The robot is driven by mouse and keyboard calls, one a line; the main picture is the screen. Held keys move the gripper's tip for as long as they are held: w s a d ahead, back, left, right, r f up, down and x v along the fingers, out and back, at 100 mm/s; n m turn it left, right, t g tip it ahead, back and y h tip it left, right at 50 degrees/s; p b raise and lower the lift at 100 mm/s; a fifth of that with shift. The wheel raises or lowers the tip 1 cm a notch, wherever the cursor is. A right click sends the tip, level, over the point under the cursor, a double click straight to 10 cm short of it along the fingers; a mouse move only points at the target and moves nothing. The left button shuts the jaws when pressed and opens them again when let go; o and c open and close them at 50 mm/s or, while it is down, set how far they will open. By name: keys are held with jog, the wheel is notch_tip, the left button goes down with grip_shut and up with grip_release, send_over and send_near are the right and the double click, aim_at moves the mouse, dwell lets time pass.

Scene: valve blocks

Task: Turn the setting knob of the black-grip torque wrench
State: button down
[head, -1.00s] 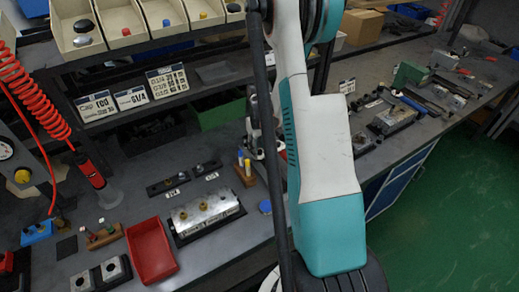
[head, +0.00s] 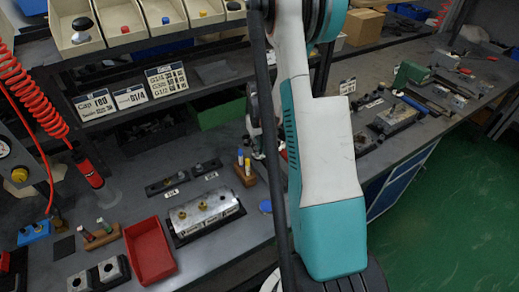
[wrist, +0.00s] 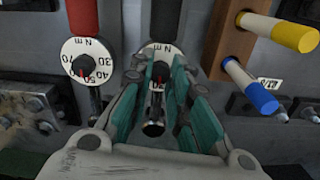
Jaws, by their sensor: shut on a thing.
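In the wrist view, the black-grip torque wrench (wrist: 165,18) hangs upright with its black grip at the top. Its white dial (wrist: 148,50), marked N m, is partly covered by my fingers. My gripper (wrist: 160,80) has teal fingers on both sides of the setting knob at the dial's centre and is shut on it. The knob is mostly hidden between the fingers. A metal end of the wrench (wrist: 153,127) shows below. In the head view, my arm hides the wrench.
A red-grip torque wrench (wrist: 83,15) with a similar dial (wrist: 86,57) hangs close at left. A wooden block (wrist: 228,48) holds yellow and blue markers at right. In the head view, a red tray (head: 150,252) and a metal valve block (head: 205,213) stand on the bench.

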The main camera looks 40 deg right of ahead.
jog(key=shift+m, duration=0.3)
jog(key=c, duration=1.5)
grip_release()
jog(key=shift+o, duration=0.2)
notch_tip(320, 180, up, 12)
